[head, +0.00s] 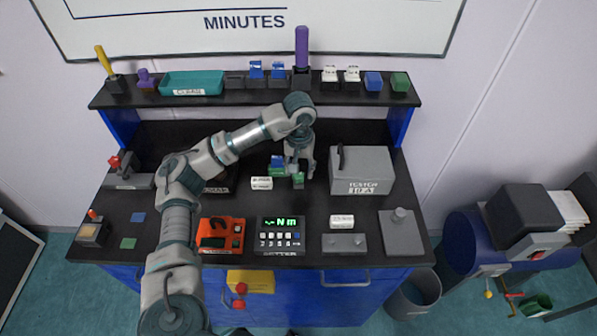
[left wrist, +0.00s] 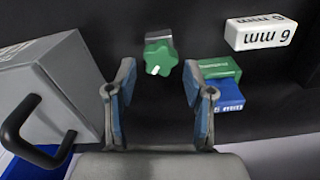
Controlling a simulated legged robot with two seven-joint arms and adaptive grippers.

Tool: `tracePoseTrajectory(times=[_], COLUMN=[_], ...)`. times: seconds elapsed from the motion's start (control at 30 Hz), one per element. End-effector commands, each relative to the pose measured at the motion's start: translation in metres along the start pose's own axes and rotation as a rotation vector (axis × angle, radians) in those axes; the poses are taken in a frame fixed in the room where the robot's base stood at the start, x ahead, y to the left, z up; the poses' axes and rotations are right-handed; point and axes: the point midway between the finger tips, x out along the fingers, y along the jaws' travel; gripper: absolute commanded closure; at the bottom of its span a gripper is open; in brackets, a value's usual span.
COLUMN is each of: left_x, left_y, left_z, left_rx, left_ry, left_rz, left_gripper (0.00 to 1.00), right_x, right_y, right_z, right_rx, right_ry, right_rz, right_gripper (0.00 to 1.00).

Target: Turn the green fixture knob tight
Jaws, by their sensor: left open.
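The green fixture knob (left wrist: 160,61) is star-shaped with a white mark and sits on a small grey fixture, seen in the left wrist view. In the head view the green knob (head: 298,181) shows just below my left gripper (head: 300,170). My left gripper is open in the left wrist view (left wrist: 160,100), with its two blue-padded fingers on either side of the knob and short of it in the picture. Nothing is between the fingers. My right gripper is not in view.
Close beside the knob lie a green block (left wrist: 219,68), a blue block (left wrist: 228,95) and a white "6 mm" block (left wrist: 261,32). A grey tester box (head: 361,172) with a black handle stands on the other side. An orange device (head: 221,236) and a display unit (head: 281,236) stand nearer the front.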

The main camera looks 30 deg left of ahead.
Motion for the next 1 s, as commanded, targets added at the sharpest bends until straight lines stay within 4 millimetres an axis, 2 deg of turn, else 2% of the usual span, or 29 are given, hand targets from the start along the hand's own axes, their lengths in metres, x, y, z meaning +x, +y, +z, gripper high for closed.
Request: tracePoseTrajectory(times=[0.13, 0.37, 0.6, 0.83, 0.87, 1.0], left_x=[-0.002, -0.001, -0.001, 0.0, 0.0, 0.0], left_y=[-0.003, -0.005, -0.008, -0.008, -0.008, -0.008], left_z=[0.001, 0.001, 0.003, 0.003, 0.003, 0.003], left_rx=[-0.207, -0.403, -0.702, -0.729, -0.729, -0.728], left_ry=[-0.001, -0.001, 0.0, 0.0, 0.0, 0.0], left_rz=[0.0, 0.0, -0.001, -0.001, -0.001, -0.001], left_gripper=[0.48, 0.48, 0.48, 0.48, 0.53, 0.88], right_x=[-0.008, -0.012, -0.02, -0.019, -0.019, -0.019], right_y=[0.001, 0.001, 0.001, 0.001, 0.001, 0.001], right_z=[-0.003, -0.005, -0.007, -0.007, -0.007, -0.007], right_rx=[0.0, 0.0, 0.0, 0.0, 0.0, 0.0], right_ry=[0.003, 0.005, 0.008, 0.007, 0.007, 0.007], right_rz=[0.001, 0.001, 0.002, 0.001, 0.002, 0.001], right_gripper=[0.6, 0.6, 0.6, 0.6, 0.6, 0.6])
